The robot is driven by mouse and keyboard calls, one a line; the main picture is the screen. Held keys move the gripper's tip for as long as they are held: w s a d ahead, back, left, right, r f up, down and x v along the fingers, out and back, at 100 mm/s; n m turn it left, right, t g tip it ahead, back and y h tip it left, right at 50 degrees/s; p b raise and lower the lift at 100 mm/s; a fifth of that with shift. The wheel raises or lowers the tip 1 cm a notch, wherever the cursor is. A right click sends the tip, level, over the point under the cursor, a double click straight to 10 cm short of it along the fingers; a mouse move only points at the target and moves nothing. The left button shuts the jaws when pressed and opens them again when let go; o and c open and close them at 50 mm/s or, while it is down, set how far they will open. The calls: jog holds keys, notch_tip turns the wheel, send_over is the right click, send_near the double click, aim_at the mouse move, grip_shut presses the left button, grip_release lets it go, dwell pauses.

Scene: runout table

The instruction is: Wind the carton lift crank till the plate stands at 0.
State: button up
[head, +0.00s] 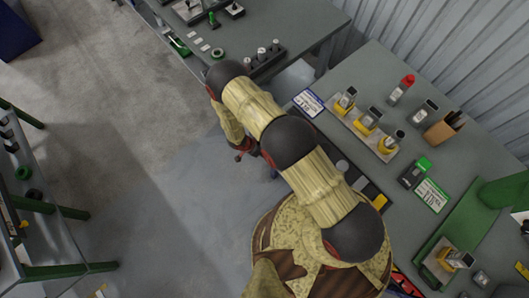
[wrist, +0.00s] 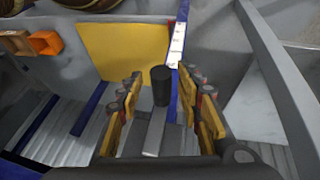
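In the wrist view my gripper (wrist: 160,88) has its two yellow-and-black fingers spread apart. A dark upright cylinder (wrist: 161,74), which looks like the crank's grip, stands between them, with visible gaps on both sides. Behind it is a flat yellow panel (wrist: 118,48), perhaps the lift's plate. A white marked strip (wrist: 177,45) runs along a blue upright at the panel's right edge. Its marks are too small to read, so I cannot tell where the plate stands. In the head view my arm covers the middle, and I cannot make out the lift or crank clearly.
An orange box (wrist: 45,43) is at the upper left of the wrist view. In the head view a grey table (head: 335,80) on the right carries several yellow-based devices, a red-topped bottle (head: 401,88) and a brown box (head: 442,130). Open concrete floor (head: 110,110) lies to the left.

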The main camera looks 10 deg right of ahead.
jog(key=shift+a+r, duration=0.1)
jog(key=v, duration=1.1)
jog(key=shift+r, duration=0.35)
jog(key=shift+a, duration=0.2)
